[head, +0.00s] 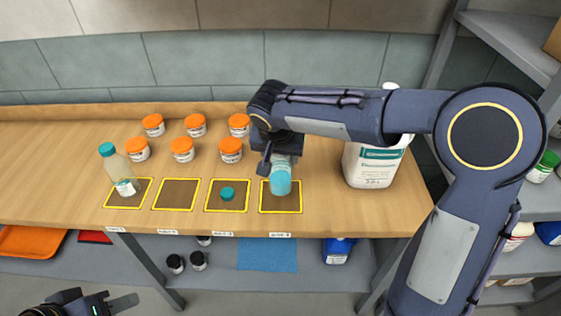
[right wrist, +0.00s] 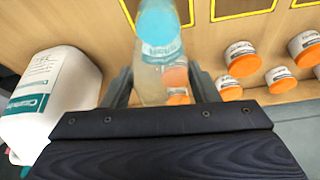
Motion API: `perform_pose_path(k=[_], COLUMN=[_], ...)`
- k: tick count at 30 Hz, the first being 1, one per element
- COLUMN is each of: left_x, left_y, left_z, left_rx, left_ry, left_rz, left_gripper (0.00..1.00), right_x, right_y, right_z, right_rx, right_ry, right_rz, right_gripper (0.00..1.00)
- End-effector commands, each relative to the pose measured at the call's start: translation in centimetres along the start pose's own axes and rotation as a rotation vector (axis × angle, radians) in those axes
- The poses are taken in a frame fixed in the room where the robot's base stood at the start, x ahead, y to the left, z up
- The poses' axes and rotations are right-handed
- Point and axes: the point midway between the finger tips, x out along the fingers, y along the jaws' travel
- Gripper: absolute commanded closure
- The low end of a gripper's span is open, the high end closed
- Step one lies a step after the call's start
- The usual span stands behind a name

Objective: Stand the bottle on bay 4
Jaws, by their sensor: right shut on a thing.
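My right gripper (head: 272,160) is shut on a clear bottle with a light-blue end (head: 281,182), over bay 4 (head: 280,210), a yellow-outlined dark square at the right of the row. In the right wrist view the clear bottle body (right wrist: 152,82) sits between the fingers, its blue end away from the palm. The blue end points toward the table's front edge, so the bottle looks tilted. I cannot tell whether it touches the bay. My left gripper (head: 97,299) is low at the left, apart from the table, fingers spread and empty.
A teal-capped bottle (head: 118,170) stands on the leftmost bay. The second bay (head: 177,195) is empty; a teal cap (head: 227,193) lies on the third. Several orange-lidded jars (head: 183,149) stand behind. A white jug (head: 372,165) stands right of my gripper.

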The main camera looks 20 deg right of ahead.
Motion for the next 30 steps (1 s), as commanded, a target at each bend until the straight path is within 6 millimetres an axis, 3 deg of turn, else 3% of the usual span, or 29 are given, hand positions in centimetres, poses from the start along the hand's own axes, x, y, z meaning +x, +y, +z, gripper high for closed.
perform_pose_path(k=[9,22,23,27,30], left_x=[-0.3,0.2,0.1,0.1,0.1], left_y=[0.1,-0.1,0.0,0.0,0.0], left_z=[-0.1,0.1,0.1,0.0,0.0], left_rx=[0.0,0.0,0.0,0.0,0.0], left_ry=[0.0,0.0,0.0,0.0,0.0], left_rz=[0.0,0.0,0.0,0.0,0.0], left_gripper=[0.64,0.64,0.64,0.64,0.64], right_x=[3.8,4.3,4.2,4.1,4.1], right_y=[0.0,0.0,0.0,0.0,0.0], right_z=[0.8,1.0,1.0,1.0,1.0], right_rx=[-0.001,0.0,0.0,0.0,0.0], right_ry=[-0.002,0.0,-0.001,-0.001,-0.001], right_rz=[0.001,0.0,0.0,0.0,0.0], right_gripper=[0.84,0.84,0.42,0.24,0.24])
